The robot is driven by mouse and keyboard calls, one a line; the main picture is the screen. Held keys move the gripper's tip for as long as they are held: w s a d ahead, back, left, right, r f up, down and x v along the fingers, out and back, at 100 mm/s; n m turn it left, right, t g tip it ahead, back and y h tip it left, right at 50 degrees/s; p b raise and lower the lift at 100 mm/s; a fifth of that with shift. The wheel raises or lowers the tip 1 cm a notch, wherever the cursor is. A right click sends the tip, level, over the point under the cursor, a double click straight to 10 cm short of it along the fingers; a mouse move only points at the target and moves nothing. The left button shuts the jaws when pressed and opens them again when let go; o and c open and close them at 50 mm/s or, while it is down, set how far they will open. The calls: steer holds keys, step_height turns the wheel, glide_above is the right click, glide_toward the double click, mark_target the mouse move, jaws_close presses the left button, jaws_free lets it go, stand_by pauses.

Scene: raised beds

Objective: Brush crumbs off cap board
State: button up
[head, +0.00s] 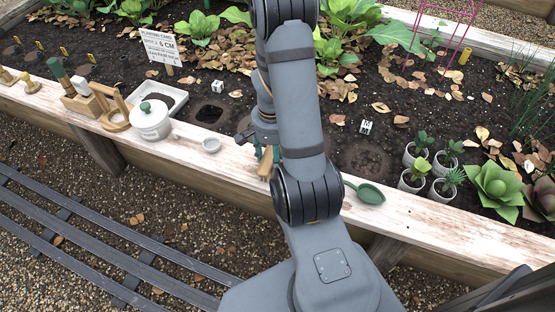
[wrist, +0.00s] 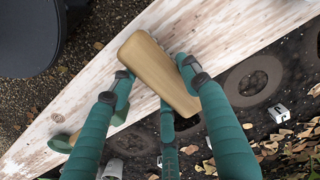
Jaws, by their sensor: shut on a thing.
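The cap board (head: 240,160) is a whitewashed, worn plank along the bed's front edge; it crosses the wrist view (wrist: 215,30) diagonally. My gripper (head: 265,156) is low over the board, partly hidden behind my arm in the head view. In the wrist view its teal fingers (wrist: 157,74) are closed on both sides of a smooth tan wooden block (wrist: 160,62), seemingly the brush. The block's end also shows in the head view (head: 265,168). Its underside and any bristles are hidden, so I cannot tell whether it touches the board. I cannot make out crumbs.
A green scoop (head: 367,193) lies to the right. Potted succulents (head: 413,179) stand further right. Soil with holes (head: 209,113) and number cubes (head: 366,127) lies behind.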

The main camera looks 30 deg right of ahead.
steer(key=shift+w+a+r+p, duration=0.1)
steer(key=shift+w+a+p, duration=0.15)
steer(key=shift+w+a, duration=1.35)
steer(key=shift+w+a+p, duration=0.25)
steer(key=shift+w+a, duration=1.05)
steer(key=shift+w, duration=0.5)
steer(key=shift+w+a, duration=1.2)
steer(key=shift+w, duration=0.15)
step_height(320, 180, up, 6)
steer(key=p, duration=0.5)
step_height(320, 180, up, 3)
steer(key=shift+f+p, duration=0.1)
steer(key=shift+p, duration=1.05)
steer(key=shift+d+f, duration=0.1)
steer(key=shift+f, duration=0.05)
